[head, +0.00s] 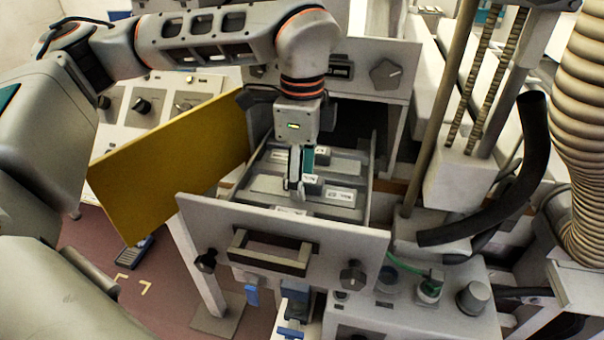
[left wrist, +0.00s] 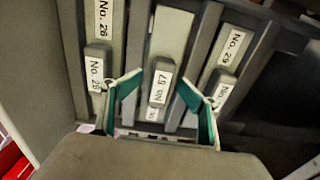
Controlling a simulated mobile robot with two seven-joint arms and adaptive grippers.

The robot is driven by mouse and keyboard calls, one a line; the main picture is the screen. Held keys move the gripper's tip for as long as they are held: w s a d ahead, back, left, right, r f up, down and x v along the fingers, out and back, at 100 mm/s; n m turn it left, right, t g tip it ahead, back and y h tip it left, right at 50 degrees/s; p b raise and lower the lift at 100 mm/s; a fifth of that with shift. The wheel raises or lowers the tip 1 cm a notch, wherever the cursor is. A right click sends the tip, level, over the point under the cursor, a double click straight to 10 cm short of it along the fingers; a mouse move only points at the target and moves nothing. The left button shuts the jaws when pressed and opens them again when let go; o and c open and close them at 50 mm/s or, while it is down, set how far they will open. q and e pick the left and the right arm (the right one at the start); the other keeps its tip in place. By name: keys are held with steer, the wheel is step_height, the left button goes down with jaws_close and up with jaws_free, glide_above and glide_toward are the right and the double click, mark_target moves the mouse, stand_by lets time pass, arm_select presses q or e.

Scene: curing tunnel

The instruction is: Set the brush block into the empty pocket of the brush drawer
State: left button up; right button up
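The open brush drawer (head: 285,232) stands pulled out below the cabinet. My left gripper (head: 299,186) reaches down into it from above. In the left wrist view, its two teal-padded fingers (left wrist: 160,80) are apart, on either side of a grey brush block (left wrist: 158,88) labelled "No. 27". Narrow gaps show between block and fingers. The block lies over the middle channel (left wrist: 170,38), its label turned the other way from its neighbours'. I cannot tell whether it is fully seated. Blocks sit in the left channel (left wrist: 95,68) and right channel (left wrist: 222,92). My right gripper is not in view.
A yellow panel (head: 170,155) stands at the drawer's left. A black hose (head: 510,180) and a control box (head: 415,308) with knobs are on the right. The drawer front has a handle (head: 270,254) and knobs. The cabinet face (head: 350,72) rises behind.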

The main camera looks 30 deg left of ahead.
arm_select(q)
steer(key=shift+f, duration=0.25)
steer(key=shift+w+r, duration=0.1)
steer(key=shift+r, duration=0.15)
steer(key=shift+r, duration=0.3)
step_height(320, 180, up, 11)
steer(key=shift+r, duration=0.15)
